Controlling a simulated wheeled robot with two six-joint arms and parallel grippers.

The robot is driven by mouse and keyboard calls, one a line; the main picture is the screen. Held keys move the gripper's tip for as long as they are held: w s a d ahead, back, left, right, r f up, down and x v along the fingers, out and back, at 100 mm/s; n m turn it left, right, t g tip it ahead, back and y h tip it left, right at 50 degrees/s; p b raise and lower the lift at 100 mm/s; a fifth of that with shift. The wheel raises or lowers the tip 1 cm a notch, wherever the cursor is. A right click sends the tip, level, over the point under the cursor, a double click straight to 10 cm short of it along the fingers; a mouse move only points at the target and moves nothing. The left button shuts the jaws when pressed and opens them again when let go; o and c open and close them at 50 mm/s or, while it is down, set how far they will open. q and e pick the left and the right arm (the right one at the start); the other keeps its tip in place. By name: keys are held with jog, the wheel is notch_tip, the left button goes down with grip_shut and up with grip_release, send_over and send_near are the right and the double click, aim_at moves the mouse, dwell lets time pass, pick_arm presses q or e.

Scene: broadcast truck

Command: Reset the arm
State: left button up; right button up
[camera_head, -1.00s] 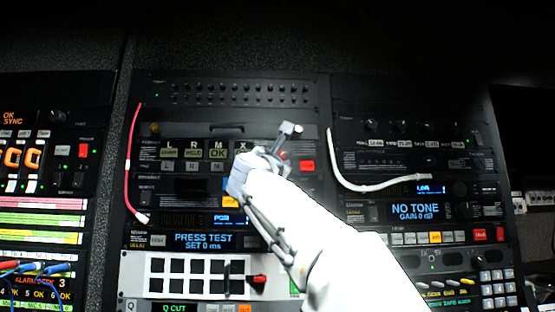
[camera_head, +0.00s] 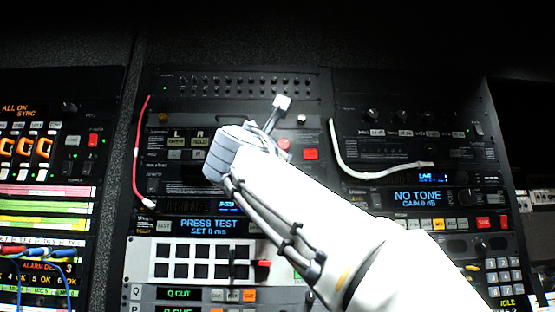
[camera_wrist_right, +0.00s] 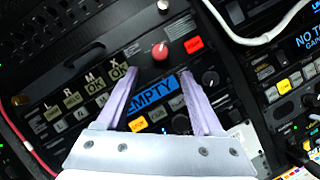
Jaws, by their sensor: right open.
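My right arm reaches in from the lower right in the head view. Its gripper (camera_head: 280,118) is partly hidden behind the wrist, in front of the middle equipment rack. In the right wrist view the two pale fingers of my right gripper (camera_wrist_right: 168,92) stand apart with nothing between them. Behind the fingers are a blue display reading EMPTY (camera_wrist_right: 152,93), a red button (camera_wrist_right: 194,44) and a red knob (camera_wrist_right: 160,51). I cannot tell how near the fingertips are to the panel. My left gripper is not in view.
A red cable (camera_head: 138,150) hangs at the rack's left edge, and a white cable (camera_head: 375,174) loops on the right-hand rack. A white panel with black buttons (camera_head: 154,262) sits below. Blue and red cables (camera_head: 35,252) stick out at lower left.

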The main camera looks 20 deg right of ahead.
jog(key=shift+s+a+f, duration=0.15)
jog(key=shift+s+a, duration=0.05)
jog(key=shift+s, duration=0.2)
